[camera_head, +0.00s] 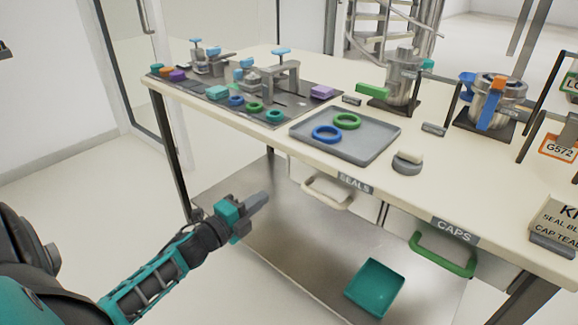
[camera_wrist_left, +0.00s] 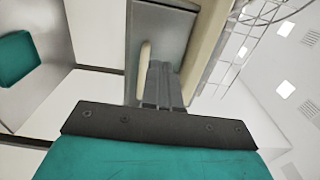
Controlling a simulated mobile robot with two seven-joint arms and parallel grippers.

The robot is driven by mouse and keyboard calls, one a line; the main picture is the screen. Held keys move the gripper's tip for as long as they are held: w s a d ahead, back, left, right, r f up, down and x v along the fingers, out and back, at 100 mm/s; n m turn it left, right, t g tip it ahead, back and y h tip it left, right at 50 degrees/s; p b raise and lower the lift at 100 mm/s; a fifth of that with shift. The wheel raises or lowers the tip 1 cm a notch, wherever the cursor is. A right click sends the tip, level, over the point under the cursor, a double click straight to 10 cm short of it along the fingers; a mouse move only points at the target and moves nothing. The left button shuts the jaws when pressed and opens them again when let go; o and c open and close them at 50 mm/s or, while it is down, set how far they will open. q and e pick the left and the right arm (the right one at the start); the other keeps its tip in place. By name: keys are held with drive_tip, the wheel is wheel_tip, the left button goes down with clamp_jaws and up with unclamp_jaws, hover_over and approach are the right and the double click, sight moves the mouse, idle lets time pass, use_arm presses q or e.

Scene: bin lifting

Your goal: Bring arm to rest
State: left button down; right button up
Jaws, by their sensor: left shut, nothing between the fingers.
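My left arm comes in from the lower left of the head view. Its left gripper (camera_head: 256,202) is shut and empty, in the air in front of the table (camera_head: 420,195), lower than the tabletop and over the lower metal shelf (camera_head: 270,245). In the left wrist view the shut fingers (camera_wrist_left: 163,85) point toward the table's front. A teal bin (camera_head: 374,288) stands on the lower shelf to the right of the gripper, apart from it; it also shows at the left of the wrist view (camera_wrist_left: 18,58). My right gripper is not in view.
The drawer labelled SEALS has a cream handle (camera_head: 327,192) close to the right of the gripper. The CAPS drawer has a green handle (camera_head: 443,254). A grey tray (camera_head: 362,146) with a blue ring and a green ring lies on the tabletop. Floor left of the table is clear.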

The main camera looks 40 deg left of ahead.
use_arm(q)
drive_tip(key=s+d+f+n+g+p, duration=0.1)
drive_tip(key=s+d+n+g+p, duration=0.2)
drive_tip(key=s+d+n, duration=0.4)
drive_tip(key=s+d+f+n+g+p, duration=0.2)
drive_tip(key=s+d+n+g+p, duration=0.2)
drive_tip(key=d, duration=1.1)
drive_tip(key=s+n+p, duration=0.2)
drive_tip(key=s+n, duration=0.2)
drive_tip(key=n, duration=0.1)
drive_tip(key=shift+p, duration=0.3)
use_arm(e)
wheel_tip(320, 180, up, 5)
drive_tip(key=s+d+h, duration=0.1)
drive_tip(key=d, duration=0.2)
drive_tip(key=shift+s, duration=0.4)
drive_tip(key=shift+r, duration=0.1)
